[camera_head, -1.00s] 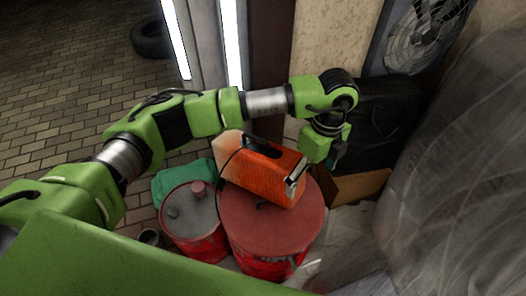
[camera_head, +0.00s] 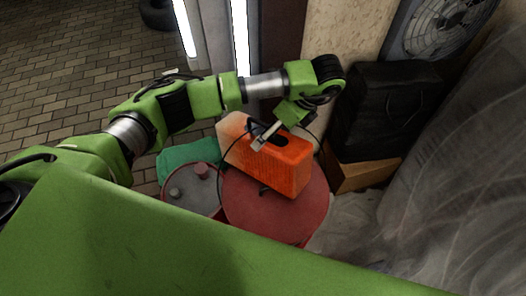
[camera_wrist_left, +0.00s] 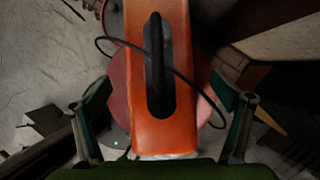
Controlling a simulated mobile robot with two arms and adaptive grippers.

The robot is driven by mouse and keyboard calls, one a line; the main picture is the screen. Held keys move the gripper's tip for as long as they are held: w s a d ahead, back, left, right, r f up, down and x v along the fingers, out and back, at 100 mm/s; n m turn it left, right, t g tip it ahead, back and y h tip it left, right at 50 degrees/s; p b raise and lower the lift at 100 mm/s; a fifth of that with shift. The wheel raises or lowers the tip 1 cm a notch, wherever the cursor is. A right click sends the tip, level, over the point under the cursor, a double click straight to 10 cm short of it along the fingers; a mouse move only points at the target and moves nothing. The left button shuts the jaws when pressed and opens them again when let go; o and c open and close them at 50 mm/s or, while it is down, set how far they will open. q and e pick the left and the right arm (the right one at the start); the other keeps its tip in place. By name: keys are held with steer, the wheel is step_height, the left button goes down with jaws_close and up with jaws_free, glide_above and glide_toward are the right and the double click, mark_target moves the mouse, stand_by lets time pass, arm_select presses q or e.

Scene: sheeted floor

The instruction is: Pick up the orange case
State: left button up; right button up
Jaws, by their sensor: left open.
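The orange case (camera_head: 283,168) with a black handle on top stands on a large red drum (camera_head: 246,207). In the left wrist view the case (camera_wrist_left: 160,128) fills the middle, with its black handle (camera_wrist_left: 157,65) running lengthwise. My left gripper (camera_head: 260,143) is over the case in the head view. In the wrist view its two fingers (camera_wrist_left: 164,118) are wide apart, one on each side of the case, and it holds nothing. I cannot tell how far above the case the fingers are. My right gripper is not in view.
A smaller drum with a grey top (camera_head: 185,190) and a green object (camera_head: 188,153) are left of the red drum. A black bag (camera_head: 385,108) on a cardboard box (camera_head: 358,172) stands right. Translucent sheeting (camera_head: 455,165) covers the right side. A dark cable crosses the case.

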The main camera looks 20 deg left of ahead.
arm_select(q)
steer(key=p+x, duration=0.1)
steer(key=x, duration=0.3)
steer(key=shift+s, duration=0.1)
steer(key=shift+f, duration=0.35)
steer(key=c, duration=2.1)
steer(key=shift+r, duration=0.1)
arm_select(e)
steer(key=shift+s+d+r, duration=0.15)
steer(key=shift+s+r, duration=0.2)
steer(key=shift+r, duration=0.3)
arm_select(q)
steer(key=shift+r, duration=0.1)
